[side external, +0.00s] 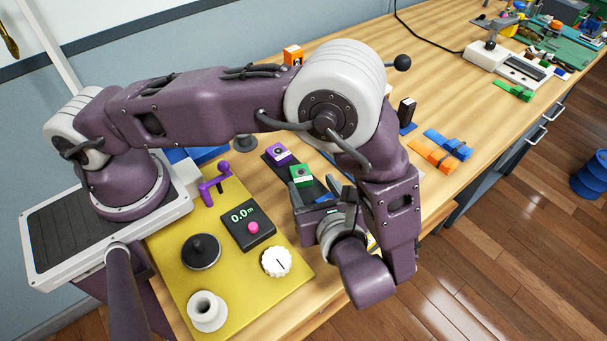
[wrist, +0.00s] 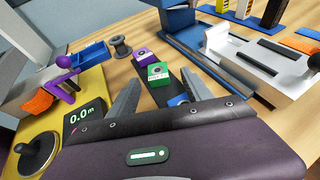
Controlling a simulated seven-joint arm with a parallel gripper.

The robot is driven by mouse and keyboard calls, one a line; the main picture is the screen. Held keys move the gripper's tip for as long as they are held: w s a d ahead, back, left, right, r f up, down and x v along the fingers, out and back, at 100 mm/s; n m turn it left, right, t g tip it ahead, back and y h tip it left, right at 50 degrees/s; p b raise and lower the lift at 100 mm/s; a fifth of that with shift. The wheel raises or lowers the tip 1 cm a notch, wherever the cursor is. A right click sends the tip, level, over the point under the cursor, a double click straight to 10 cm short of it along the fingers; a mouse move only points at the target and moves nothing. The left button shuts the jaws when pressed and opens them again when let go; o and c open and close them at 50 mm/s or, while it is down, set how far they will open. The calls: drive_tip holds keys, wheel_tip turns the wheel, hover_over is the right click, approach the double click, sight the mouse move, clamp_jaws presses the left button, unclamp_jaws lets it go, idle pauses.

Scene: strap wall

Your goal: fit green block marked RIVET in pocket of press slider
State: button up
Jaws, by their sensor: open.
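In the wrist view the green block (wrist: 158,76) shows a dark round spot and a pale label too small to read. My gripper (side external: 323,196) is open and empty, beside the green block; in the wrist view its fingers (wrist: 160,84) stand apart with the block beyond and between them. A white machine with a blue rail (wrist: 205,62) stands at right; I cannot tell which part is the slider, and no pocket is clear.
A blue block (wrist: 177,100) lies on the strip near the right finger. A yellow panel (side external: 190,222) carries a white dial (side external: 276,262), a purple lever (side external: 216,182) and a display box (side external: 247,228). A grey spool (wrist: 120,46) stands behind.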

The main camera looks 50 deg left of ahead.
drive_tip(key=shift+s+d+r, duration=0.1)
drive_tip(key=shift+d, duration=0.1)
drive_tip(key=shift+r, duration=0.25)
drive_tip(key=s+a+r+n+g+h, duration=0.1)
drive_tip(key=a+r+n+g+h, duration=0.1)
drive_tip(key=a+r+n, duration=0.4)
drive_tip(key=s+a+r+n+g+h, duration=0.1)
drive_tip(key=s+r+n+g+h, duration=0.2)
drive_tip(key=r, duration=0.5)
drive_tip(key=s+a+r+n+t+h, duration=0.2)
drive_tip(key=s+r+n+t+h, duration=0.2)
drive_tip(key=s+r+n+h, duration=0.3)
wheel_tip(320, 180, up, 3)
drive_tip(key=n, duration=0.5)
drive_tip(key=shift+s+a+f+t, duration=0.15)
drive_tip(key=shift+s+a+t, duration=0.15)
drive_tip(key=shift+s+a, duration=0.1)
drive_tip(key=shift+o, duration=0.4)
drive_tip(key=shift+s+d+r+n+t, duration=0.15)
drive_tip(key=shift+s+r+n+t, duration=0.1)
drive_tip(key=shift+n+t, duration=0.35)
